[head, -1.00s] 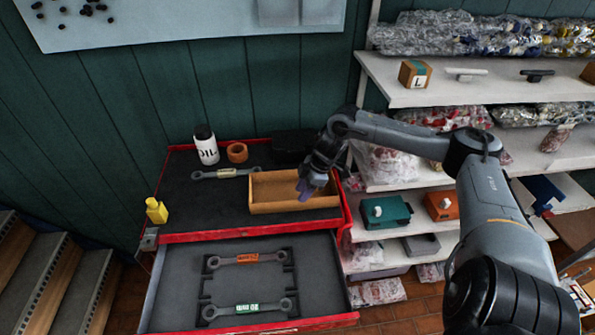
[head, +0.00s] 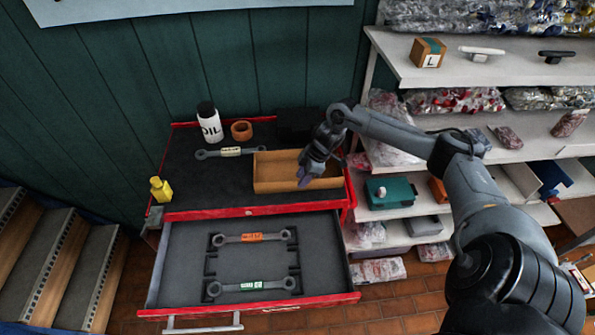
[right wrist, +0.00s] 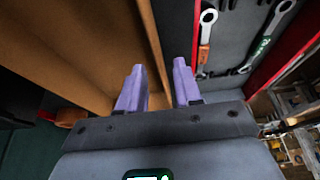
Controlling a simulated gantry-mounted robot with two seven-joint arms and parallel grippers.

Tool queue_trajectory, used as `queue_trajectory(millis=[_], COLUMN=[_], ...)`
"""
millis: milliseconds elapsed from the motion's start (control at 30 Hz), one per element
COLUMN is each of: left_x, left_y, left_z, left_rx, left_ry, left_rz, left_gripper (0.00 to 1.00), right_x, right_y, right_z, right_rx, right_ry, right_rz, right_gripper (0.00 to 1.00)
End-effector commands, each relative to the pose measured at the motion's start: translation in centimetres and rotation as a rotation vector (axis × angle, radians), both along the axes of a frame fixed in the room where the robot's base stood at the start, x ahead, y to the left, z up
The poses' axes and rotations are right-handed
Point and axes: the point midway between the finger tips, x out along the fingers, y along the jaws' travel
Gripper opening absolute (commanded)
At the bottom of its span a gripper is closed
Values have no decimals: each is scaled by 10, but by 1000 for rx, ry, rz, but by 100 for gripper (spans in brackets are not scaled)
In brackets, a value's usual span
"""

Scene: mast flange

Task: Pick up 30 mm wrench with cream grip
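My right gripper (head: 303,178) is at the wooden tray (head: 262,187), to the right of and nearer than that wrench. In the right wrist view its two purple fingers (right wrist: 158,85) are apart with nothing held between them. The cream-grip wrench does not show in that view. My left gripper is not in view.
The open drawer (head: 190,250) holds an orange-grip wrench (head: 252,238) and a green-grip wrench (head: 250,286). An oil bottle (head: 209,124), a brown ring (head: 241,130) and a black box (head: 296,122) stand near the cream-grip wrench. A yellow bottle (head: 161,189) is front left. Shelves stand right.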

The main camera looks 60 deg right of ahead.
Motion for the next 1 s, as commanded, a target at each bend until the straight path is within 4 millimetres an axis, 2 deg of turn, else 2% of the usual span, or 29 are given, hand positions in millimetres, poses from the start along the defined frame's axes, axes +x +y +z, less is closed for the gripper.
queue_trajectory(millis=[200, 500, 533, 733, 1000], left_x=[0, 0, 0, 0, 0], left_y=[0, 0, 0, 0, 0], left_z=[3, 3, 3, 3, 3], left_rx=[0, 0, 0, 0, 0], left_ry=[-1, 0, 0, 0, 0], left_rz=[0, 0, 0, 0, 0], left_gripper=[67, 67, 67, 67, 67], right_x=[8, 9, 9, 9, 10], right_y=[7, 7, 7, 7, 7], right_z=[-21, -25, -25, -25, -24], right_rx=[0, -2, -2, -1, -2], right_ry=[1, 1, 1, 1, -1], right_rz=[0, 1, 1, 1, 0], right_gripper=[34, 34, 32, 2, 0])
